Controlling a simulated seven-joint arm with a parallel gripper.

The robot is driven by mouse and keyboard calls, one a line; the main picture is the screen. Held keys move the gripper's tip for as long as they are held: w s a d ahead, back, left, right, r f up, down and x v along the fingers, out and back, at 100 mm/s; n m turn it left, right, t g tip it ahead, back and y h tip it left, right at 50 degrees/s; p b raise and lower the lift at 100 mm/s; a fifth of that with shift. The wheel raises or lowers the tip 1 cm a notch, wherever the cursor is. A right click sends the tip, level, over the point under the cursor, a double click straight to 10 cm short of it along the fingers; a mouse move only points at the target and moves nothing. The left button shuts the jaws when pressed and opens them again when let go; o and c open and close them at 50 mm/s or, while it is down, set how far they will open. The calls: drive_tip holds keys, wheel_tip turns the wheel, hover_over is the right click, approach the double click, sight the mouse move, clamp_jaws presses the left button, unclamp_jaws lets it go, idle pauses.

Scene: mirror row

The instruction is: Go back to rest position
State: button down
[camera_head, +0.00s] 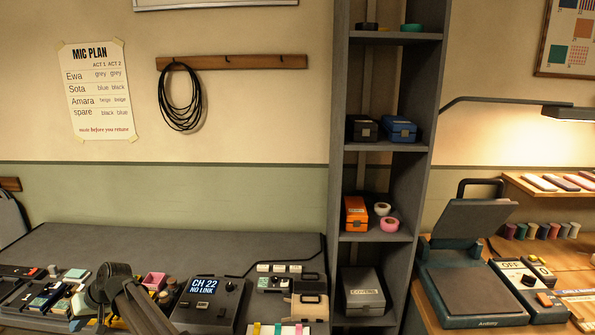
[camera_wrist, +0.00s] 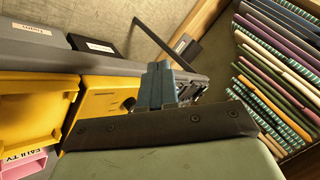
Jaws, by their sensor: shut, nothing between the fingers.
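My gripper (camera_wrist: 159,72) shows in the wrist view as two blue-grey fingers pressed together, with nothing between them. It hangs in front of yellow bins (camera_wrist: 102,105) and touches nothing that I can make out. In the head view a dark part of my arm reaches in at the bottom left, over the near edge of the grey worktop (camera_head: 190,245). I cannot make out the fingertips there.
A pink bin (camera_wrist: 25,163) marked as faulty and a rack of coloured sleeves (camera_wrist: 280,70) flank the gripper. A display unit (camera_head: 207,302) reading CH 22 NO LINK stands right of my arm. A tall shelf (camera_head: 386,150) and a heat press (camera_head: 470,260) stand further right.

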drive_tip(key=s+a+f+g, duration=0.1)
drive_tip(key=s+a+f, duration=0.1)
drive_tip(key=s, duration=0.4)
drive_tip(key=s+a+f, duration=0.2)
drive_tip(key=s+a, duration=0.1)
drive_tip(key=s, duration=0.3)
drive_tip(key=s+d+f, duration=0.2)
drive_tip(key=d+f, duration=0.2)
drive_tip(key=f, duration=0.2)
drive_tip(key=w+d+f+m+h, duration=0.1)
drive_tip(key=d+f+m+h, duration=0.1)
drive_tip(key=d+f, duration=1.05)
drive_tip(key=w+d+f+m+g+h, duration=0.15)
drive_tip(key=d+f, duration=0.55)
drive_tip(key=d, duration=1.1)
drive_tip(key=w+d+f+m+h, duration=0.1)
drive_tip(key=d+f+h, duration=0.1)
drive_tip(key=d+f, duration=1.05)
drive_tip(key=s+d+f+m+h, duration=0.1)
drive_tip(key=s+d, duration=0.2)
drive_tip(key=d, duration=0.7)
drive_tip(key=s+d+f+m+h, duration=0.1)
drive_tip(key=s+d+m, duration=0.1)
drive_tip(key=d, duration=0.8)
drive_tip(key=s+d+f+m+g, duration=0.2)
drive_tip(key=s+d, duration=1.2)
drive_tip(key=d, duration=0.1)
drive_tip(key=shift+d+g+h, duration=0.15)
drive_tip(key=shift+g+h, duration=0.2)
drive_tip(key=shift+h, duration=0.1)
